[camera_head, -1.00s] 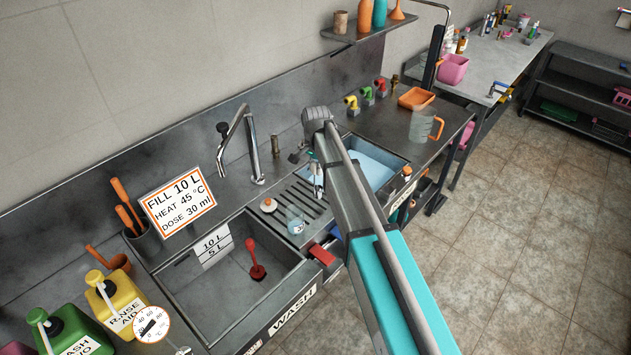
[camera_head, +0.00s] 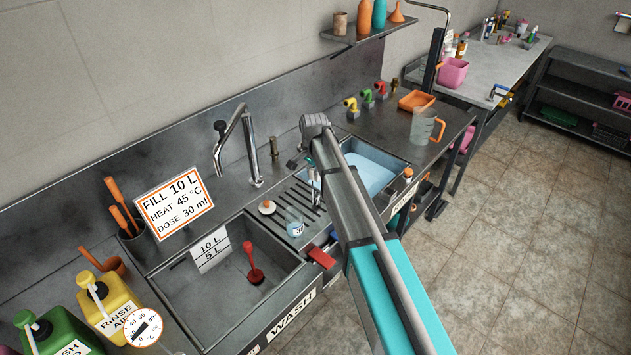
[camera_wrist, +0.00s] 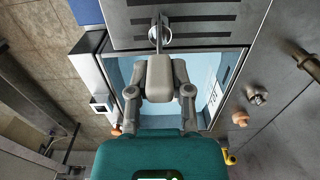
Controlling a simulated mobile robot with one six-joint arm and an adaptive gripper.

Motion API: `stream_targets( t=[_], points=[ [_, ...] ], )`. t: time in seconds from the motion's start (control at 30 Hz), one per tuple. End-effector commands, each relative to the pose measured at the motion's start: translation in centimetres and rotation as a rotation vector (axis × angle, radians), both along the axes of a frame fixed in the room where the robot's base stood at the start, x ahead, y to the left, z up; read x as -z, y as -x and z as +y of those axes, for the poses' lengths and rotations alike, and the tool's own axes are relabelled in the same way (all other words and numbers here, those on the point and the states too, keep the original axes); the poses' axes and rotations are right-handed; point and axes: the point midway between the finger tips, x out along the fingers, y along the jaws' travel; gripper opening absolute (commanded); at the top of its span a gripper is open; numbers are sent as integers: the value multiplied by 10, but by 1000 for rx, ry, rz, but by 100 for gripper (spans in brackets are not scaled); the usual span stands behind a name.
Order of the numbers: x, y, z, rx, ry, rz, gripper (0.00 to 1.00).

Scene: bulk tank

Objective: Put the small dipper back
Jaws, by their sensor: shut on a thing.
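My gripper (camera_wrist: 159,68) is shut on a thin metal handle with a small round cup, which I take to be the small dipper (camera_wrist: 159,38). In the wrist view the dipper points up the picture, over the edge between the slotted drainboard and the blue-water basin. Whether it touches the surface cannot be told. In the head view my arm hides most of the gripper, and only a small bit beside the arm near the drainboard shows.
The slotted drainboard (camera_head: 309,200) holds a small clear beaker (camera_head: 294,222). The wash sink (camera_head: 215,300) has a red-handled object (camera_head: 254,268). Orange-handled tools (camera_head: 121,207) stand in a pot at left. A clear jug (camera_head: 424,126), an orange tray (camera_head: 416,100) and colored taps (camera_head: 367,97) are at right.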

Motion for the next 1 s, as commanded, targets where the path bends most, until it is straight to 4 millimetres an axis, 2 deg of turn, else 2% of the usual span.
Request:
stream_targets(
  t=[0.1,0.67,0.7,0.8,0.9,1.0],
  points=[
    [10,0,0,0,0,0,0],
    [14,0,1,-1,0,0,0],
    [14,0,1,-1,0,0,29],
    [13,0,1,-1,0,0,48],
    [13,0,1,-1,0,0,62],
    [13,0,1,-1,0,0,62]
  ],
)
